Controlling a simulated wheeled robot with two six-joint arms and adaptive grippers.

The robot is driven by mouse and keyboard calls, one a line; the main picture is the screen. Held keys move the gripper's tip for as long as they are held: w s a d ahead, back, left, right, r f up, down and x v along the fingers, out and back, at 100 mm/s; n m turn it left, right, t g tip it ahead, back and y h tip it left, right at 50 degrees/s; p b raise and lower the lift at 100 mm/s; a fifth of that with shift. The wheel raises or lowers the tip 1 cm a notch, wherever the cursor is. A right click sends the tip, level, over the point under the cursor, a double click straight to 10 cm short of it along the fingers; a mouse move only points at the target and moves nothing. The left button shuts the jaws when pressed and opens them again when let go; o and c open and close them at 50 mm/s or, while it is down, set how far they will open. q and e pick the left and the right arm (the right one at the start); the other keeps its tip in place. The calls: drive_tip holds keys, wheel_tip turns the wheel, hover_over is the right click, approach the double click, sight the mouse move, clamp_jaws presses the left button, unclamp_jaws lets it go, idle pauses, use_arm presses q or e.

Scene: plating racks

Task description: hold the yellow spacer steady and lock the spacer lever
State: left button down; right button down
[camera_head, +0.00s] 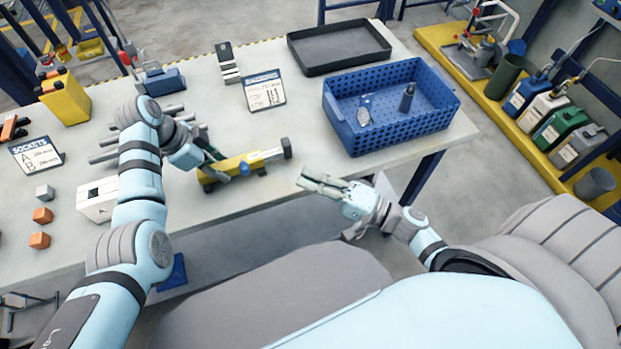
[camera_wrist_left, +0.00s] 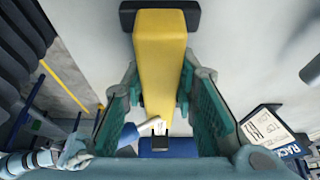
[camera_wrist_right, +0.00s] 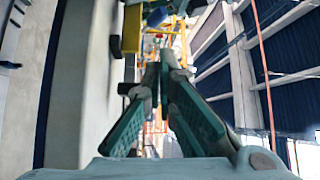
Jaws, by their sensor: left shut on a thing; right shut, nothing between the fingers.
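The yellow spacer (camera_head: 229,167) lies on the table near its front edge, with a silver rod and a dark end block at its right. Its yellow body also fills the middle of the left wrist view (camera_wrist_left: 160,60). A blue lever tip (camera_head: 245,169) shows on its near side. My left gripper (camera_head: 217,168) has its fingers on both sides of the yellow body and is shut on it.
A blue perforated crate (camera_head: 390,140) with two small items and a black tray (camera_head: 340,67) stand at the right. A sign (camera_head: 264,90) stands behind the spacer. Grey bars (camera_head: 110,155) and a white block (camera_head: 97,205) lie to the left.

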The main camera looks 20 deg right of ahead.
sight(245, 168)
idle(0.3)
drive_tip(key=c, duration=2.1)
unclamp_jaws()
drive_tip(key=shift+s+f, duration=0.1)
drive_tip(key=shift+c, duration=0.2)
drive_tip(key=o, duration=0.7)
drive_tip(key=a+m, duration=0.1)
drive_tip(key=s+a+m, duration=0.1)
drive_tip(key=a, duration=0.1)
drive_tip(key=a+m, duration=0.1)
drive_tip(key=m, duration=0.1)
drive_tip(key=shift+s+a+r, duration=0.2)
drive_tip(key=shift+r, duration=0.2)
drive_tip(key=shift+c, duration=0.2)
drive_tip(key=w+a+m, duration=0.1)
drive_tip(key=w+a, duration=0.1)
drive_tip(key=w, duration=0.1)
drive_tip(key=w+a+m+h, duration=0.1)
drive_tip(key=w+a+m, duration=0.1)
drive_tip(key=w, duration=0.2)
drive_tip(key=w+a+m, duration=0.2)
drive_tip(key=w+a, duration=0.1)
drive_tip(key=shift+w+a, duration=0.1)
drive_tip(key=shift+w, duration=0.1)
drive_tip(key=shift+c, duration=0.4)
